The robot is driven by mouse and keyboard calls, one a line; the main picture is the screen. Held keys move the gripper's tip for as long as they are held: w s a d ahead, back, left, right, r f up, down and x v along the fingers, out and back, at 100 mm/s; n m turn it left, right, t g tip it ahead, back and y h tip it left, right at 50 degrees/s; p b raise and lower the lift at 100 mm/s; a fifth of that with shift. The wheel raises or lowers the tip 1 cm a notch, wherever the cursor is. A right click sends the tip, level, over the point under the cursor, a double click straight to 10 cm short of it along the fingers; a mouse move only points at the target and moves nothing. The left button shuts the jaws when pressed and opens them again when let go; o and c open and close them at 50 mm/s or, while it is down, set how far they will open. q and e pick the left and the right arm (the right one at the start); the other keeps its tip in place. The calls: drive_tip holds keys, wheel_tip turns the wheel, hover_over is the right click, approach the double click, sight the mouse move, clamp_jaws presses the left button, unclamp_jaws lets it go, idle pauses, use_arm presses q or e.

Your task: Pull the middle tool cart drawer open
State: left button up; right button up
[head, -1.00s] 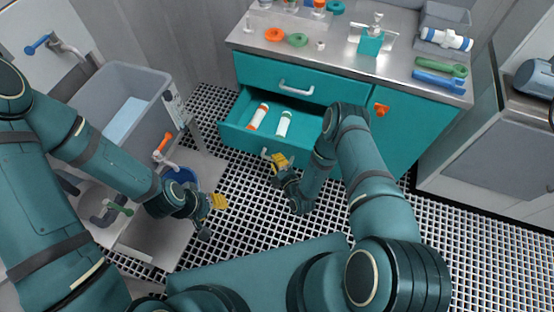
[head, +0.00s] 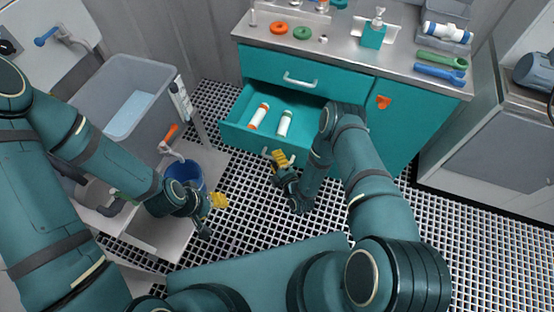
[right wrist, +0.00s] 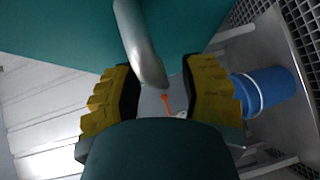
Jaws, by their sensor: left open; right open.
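The teal tool cart's middle drawer (head: 232,135) stands open in the head view, with two white bottles lying inside, one orange-capped (head: 259,116) and one green-capped (head: 285,124). The drawer above it is shut. My right gripper (head: 280,160) is at the middle drawer's front, beside its handle (head: 265,152). In the right wrist view the metal handle (right wrist: 139,45) reaches between the open yellow fingers (right wrist: 165,95). I see no finger closed on it. My left gripper (head: 212,208) is open and empty, low at the left, apart from the cart.
A grey sink (head: 128,90) is at the left, with a blue bucket (head: 184,172) below it, near my left gripper. The cart top (head: 340,48) carries rings, a teal dispenser and wrenches. Grated floor (head: 240,215) lies open in front of the drawer.

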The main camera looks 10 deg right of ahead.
drive_tip(key=shift+d, duration=0.1)
drive_tip(key=v, duration=1.2)
idle(0.4)
